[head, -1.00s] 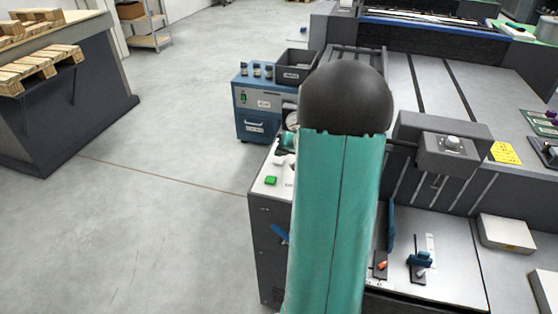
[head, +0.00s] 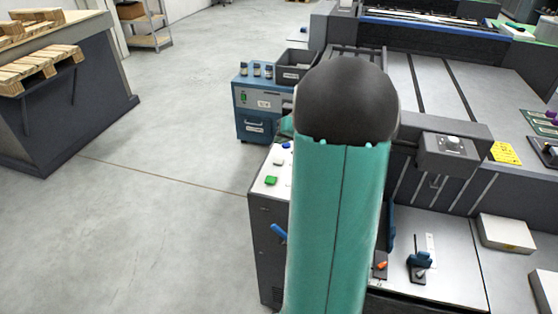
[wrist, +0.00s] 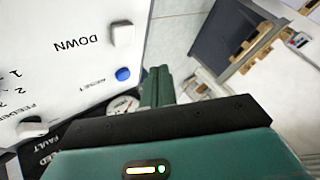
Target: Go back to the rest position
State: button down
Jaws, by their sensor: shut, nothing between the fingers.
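My gripper (wrist: 158,87) shows in the wrist view with its two teal fingers together and nothing between them. It is beside the edge of a white control panel (wrist: 85,70), near a blue button (wrist: 123,74) labelled RESET and a white button (wrist: 122,34) near the word DOWN. I cannot tell the gap between fingers and panel. In the head view my raised arm hides most of the gripper; only a bit of teal shows left of the arm, above the panel (head: 262,186).
A large press bed (head: 450,95) fills the right. A bench with pallets (head: 70,95) is at the left. Open floor (head: 150,220) lies between.

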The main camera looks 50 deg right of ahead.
dwell(0.3)
jog(key=s+a+r+n+g+y, duration=0.15)
jog(key=a+r, duration=0.25)
jog(key=a, duration=0.8)
jog(key=a+r+n+g+y, duration=0.1)
jog(key=a+r+n, duration=0.25)
jog(key=a, duration=0.85)
jog(key=s+a+r+n+g+h, duration=0.1)
jog(key=s+a+r+n+h, duration=0.2)
jog(key=s+a, duration=1.2)
jog(key=shift+a, duration=0.15)
jog(key=shift+s, duration=0.3)
